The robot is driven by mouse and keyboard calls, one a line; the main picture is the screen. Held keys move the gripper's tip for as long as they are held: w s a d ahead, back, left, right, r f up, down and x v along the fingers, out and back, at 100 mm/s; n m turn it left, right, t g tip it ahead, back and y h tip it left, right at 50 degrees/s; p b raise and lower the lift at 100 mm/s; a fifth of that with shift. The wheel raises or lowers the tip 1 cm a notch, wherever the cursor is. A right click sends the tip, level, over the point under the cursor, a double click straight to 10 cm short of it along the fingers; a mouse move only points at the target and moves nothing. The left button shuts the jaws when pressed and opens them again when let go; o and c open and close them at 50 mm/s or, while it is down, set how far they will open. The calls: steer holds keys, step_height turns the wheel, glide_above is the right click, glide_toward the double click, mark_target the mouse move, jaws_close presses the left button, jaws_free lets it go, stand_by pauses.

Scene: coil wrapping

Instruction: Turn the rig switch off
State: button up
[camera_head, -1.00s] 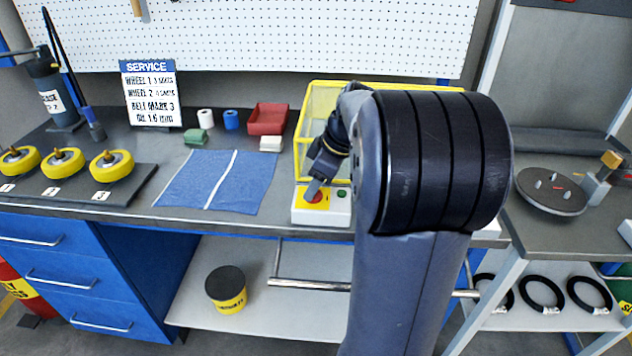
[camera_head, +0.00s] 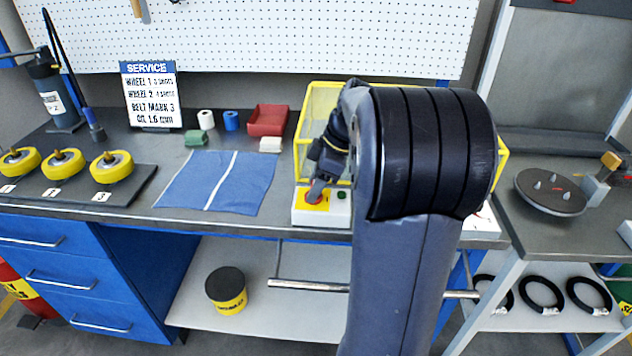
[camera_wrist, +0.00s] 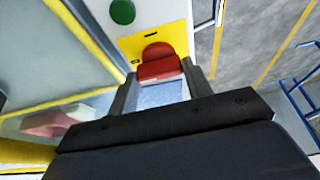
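The rig switch box (camera_head: 335,213) is white and sits at the bench's front edge. It has a red button (camera_head: 311,200) on a yellow plate and a green button (camera_head: 342,195) to its right. In the wrist view the red button (camera_wrist: 158,62) shows between the fingertips, and the green button (camera_wrist: 122,12) is at upper left. My gripper (camera_head: 318,190) points down at the red button; its fingers (camera_wrist: 163,85) stand apart. A pale bluish patch shows between them; I cannot tell what it is, or whether the fingers touch the button.
A yellow-framed guard (camera_head: 300,150) stands right behind the switch box. A blue cloth (camera_head: 215,182) lies to its left. A red bin (camera_head: 268,119) and small rolls are behind the cloth. Yellow wheels (camera_head: 110,167) sit at far left. A turntable (camera_head: 550,192) is at right.

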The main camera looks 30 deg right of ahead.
steer(key=o, duration=0.5)
steer(key=shift+c, duration=0.2)
steer(key=v, duration=1)
steer(key=shift+d+r+p, duration=0.2)
steer(key=shift+r+p, duration=0.15)
steer(key=shift+p, duration=0.05)
steer(key=shift+s+f, duration=0.1)
steer(key=shift+f, duration=0.05)
steer(key=x, duration=1)
steer(key=shift+a+f+b, duration=0.25)
steer(key=shift+f+b, duration=0.05)
steer(key=shift+b, duration=0.1)
steer(key=shift+r, duration=0.1)
